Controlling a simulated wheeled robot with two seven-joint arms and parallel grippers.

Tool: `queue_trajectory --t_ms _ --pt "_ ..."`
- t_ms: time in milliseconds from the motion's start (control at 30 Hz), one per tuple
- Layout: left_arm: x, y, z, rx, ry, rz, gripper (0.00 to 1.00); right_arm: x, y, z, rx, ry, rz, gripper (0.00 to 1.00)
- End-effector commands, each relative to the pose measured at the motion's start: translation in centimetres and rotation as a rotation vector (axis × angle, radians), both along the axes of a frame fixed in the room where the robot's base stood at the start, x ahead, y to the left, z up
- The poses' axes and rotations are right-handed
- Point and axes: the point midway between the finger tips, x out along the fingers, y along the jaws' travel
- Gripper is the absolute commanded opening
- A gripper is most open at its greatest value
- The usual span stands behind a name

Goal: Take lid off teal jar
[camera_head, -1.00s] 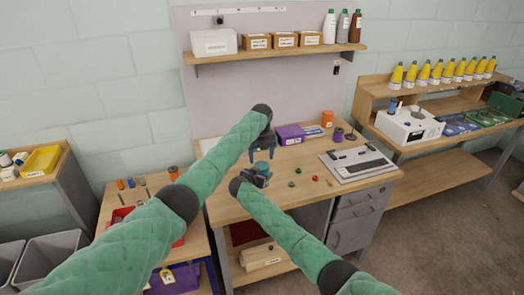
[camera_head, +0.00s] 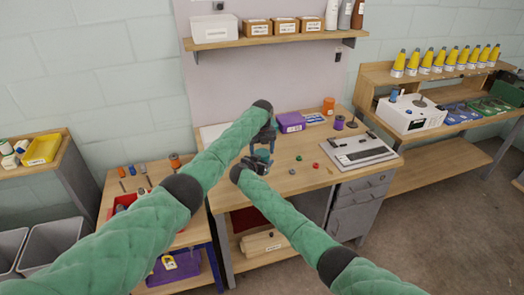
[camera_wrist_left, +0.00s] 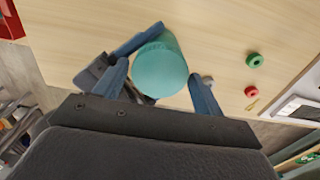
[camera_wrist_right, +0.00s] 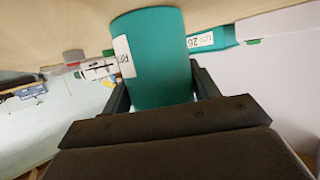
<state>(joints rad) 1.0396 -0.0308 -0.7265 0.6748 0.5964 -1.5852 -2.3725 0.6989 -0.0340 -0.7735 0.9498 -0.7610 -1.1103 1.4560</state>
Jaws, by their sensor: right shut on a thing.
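The teal jar (camera_head: 262,155) is over the front left part of the workbench, mostly hidden by my grippers in the head view. My right gripper (camera_head: 254,166) is shut on its side; the right wrist view shows the teal body (camera_wrist_right: 152,60) with a white label between the fingers. My left gripper (camera_head: 262,146) comes down from above. In the left wrist view the round teal lid (camera_wrist_left: 160,70) lies between its parted fingers, with a small gap visible on the right side. I cannot tell whether the left finger touches it.
A green spool (camera_head: 299,157), a red spool (camera_head: 316,165) and a grey device (camera_head: 362,150) are to the right on the workbench (camera_head: 290,180). A purple box (camera_head: 290,122) and an orange container (camera_head: 328,105) stand at the back. A tool cart stands left.

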Motion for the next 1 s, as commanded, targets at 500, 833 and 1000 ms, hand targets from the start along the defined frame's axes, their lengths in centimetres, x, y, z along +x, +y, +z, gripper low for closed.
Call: queue_trajectory --t_ms 500,833,1000 --pt "0.0 0.0 0.9 0.0 0.0 0.0 0.82 0.0 -0.2 0.0 -0.001 0.0 -0.002 0.0" --pt "0.0 -0.1 4.4 0.0 0.0 0.0 0.82 0.0 -0.2 -0.2 -0.001 0.002 -0.002 0.0" --pt "-0.3 -1.1 4.5 -0.026 0.007 -0.001 0.69 0.0 -0.1 -0.1 -0.001 0.001 -0.001 0.0"
